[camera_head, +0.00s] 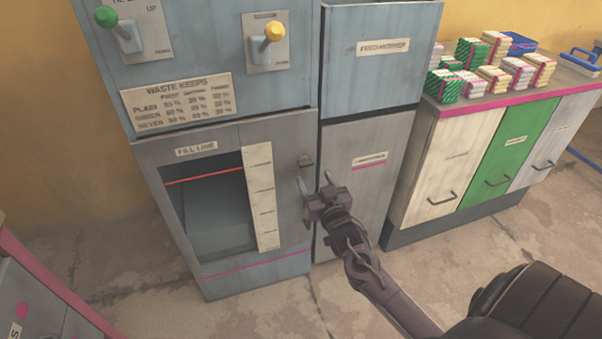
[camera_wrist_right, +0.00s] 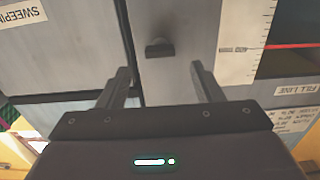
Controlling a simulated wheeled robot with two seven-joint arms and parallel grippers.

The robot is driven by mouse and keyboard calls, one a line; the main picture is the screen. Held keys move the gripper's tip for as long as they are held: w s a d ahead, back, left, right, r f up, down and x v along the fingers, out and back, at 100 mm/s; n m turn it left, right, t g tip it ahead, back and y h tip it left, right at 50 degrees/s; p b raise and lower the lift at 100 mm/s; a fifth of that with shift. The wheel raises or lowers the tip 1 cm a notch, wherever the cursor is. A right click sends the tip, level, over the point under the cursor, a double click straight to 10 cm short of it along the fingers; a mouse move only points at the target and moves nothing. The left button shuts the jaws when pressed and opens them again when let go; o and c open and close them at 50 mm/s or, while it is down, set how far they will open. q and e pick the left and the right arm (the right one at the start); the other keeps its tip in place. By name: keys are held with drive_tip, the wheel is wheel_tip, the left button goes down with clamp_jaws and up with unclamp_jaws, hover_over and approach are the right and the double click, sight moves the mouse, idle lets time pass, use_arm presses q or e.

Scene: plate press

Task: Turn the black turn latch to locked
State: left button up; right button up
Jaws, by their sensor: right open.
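The black turn latch (camera_head: 306,160) is a small dark knob near the right edge of the grey door marked FILL LINE (camera_head: 264,245). In the wrist view, the latch (camera_wrist_right: 159,48) sits ahead of the space between my fingers. Whether it stands at locked cannot be told. My right gripper (camera_head: 314,182) is open and empty, just below the latch in the head view. Its two fingers also show in the wrist view (camera_wrist_right: 160,70), spread apart with the latch beyond their tips and no contact visible. My left gripper is in neither view.
Above the door are a green-knobbed lever (camera_head: 125,36) and a yellow-knobbed lever (camera_head: 270,40). A tall grey cabinet (camera_head: 360,185) adjoins on the right. Further right, a counter (camera_head: 500,103) holds several bundles. The floor (camera_head: 420,275) before the cabinets is largely clear.

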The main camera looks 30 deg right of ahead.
sight(307, 166)
drive_tip(key=x, duration=0.6)
drive_tip(key=shift+w+b, duration=0.15)
drive_tip(key=shift+b, duration=0.25)
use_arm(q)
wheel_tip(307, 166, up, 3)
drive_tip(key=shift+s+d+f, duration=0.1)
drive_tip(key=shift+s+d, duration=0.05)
use_arm(e)
drive_tip(key=c, duration=1)
